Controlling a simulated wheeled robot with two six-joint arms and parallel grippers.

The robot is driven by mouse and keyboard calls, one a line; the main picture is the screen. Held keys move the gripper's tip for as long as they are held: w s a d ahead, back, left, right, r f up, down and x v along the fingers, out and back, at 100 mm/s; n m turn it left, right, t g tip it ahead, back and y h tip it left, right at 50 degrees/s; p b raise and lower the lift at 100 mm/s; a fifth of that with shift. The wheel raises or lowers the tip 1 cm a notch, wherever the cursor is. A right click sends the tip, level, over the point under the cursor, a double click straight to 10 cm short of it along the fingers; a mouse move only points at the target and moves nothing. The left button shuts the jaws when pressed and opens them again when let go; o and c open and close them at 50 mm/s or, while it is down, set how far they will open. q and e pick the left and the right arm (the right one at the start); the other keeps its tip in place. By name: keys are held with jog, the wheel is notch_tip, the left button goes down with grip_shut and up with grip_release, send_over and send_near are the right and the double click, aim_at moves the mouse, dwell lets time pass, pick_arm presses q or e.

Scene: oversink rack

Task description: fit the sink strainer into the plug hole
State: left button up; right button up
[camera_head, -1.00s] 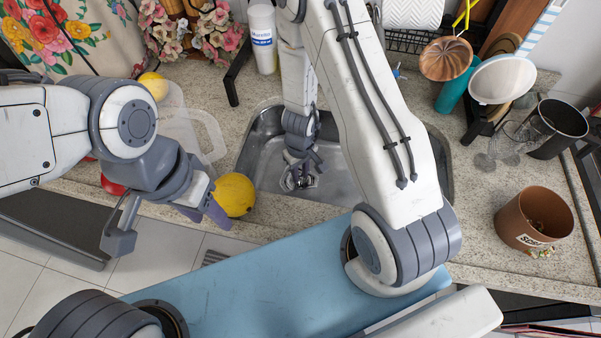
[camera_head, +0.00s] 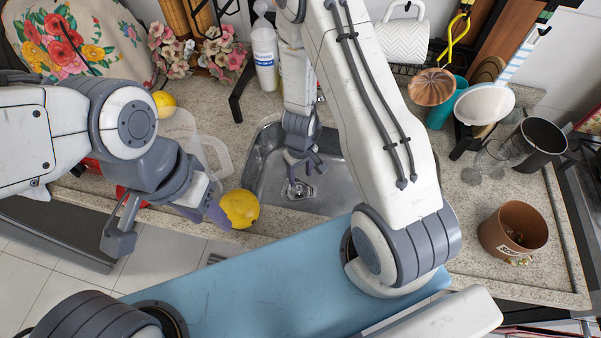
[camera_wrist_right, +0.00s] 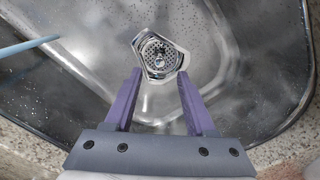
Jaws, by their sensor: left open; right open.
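The sink strainer (camera_wrist_right: 160,58) is a shiny metal piece with a perforated round middle and an angular rim. It lies at the plug hole on the sink floor; it also shows in the head view (camera_head: 298,190). I cannot tell whether it sits flush, and it hides the hole. My right gripper (camera_head: 304,164) is open and empty above the strainer, apart from it. In the wrist view, its purple fingers (camera_wrist_right: 160,74) point to either side of the strainer's near edge.
The steel sink (camera_head: 265,165) has walls close around my right gripper. A yellow ball (camera_head: 240,209) sits at the counter edge beside my left gripper. A clear container (camera_head: 190,135) is left of the sink. A brown pot (camera_head: 512,232) and a dark cup (camera_head: 537,145) stand at right.

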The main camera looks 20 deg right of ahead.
jog(key=s+a+r+n+y+p, duration=0.1)
jog(key=a+r, duration=0.3)
jog(key=r, duration=0.3)
jog(key=s+a+r+n+p, duration=0.1)
jog(key=s+a+r+p, duration=0.1)
jog(key=a+r, duration=0.35)
jog(key=s+a+r+n+y+p, duration=0.1)
jog(key=a+r, duration=0.2)
jog(key=r, duration=0.6)
pick_arm(q)
notch_tip(320, 180, up, 6)
jog(key=shift+f, duration=0.25)
pick_arm(e)
jog(key=s+r+n+h, duration=0.1)
jog(key=s+r+n, duration=0.1)
jog(key=s+r, duration=1)
jog(key=shift+s, duration=0.7)
pick_arm(q)
notch_tip(320, 180, down, 3)
jog(key=b, duration=0.2)
jog(key=shift+r+b, duration=0.1)
jog(key=shift+b, duration=0.2)
pick_arm(e)
notch_tip(320, 180, down, 3)
jog(key=shift+r, duration=0.1)
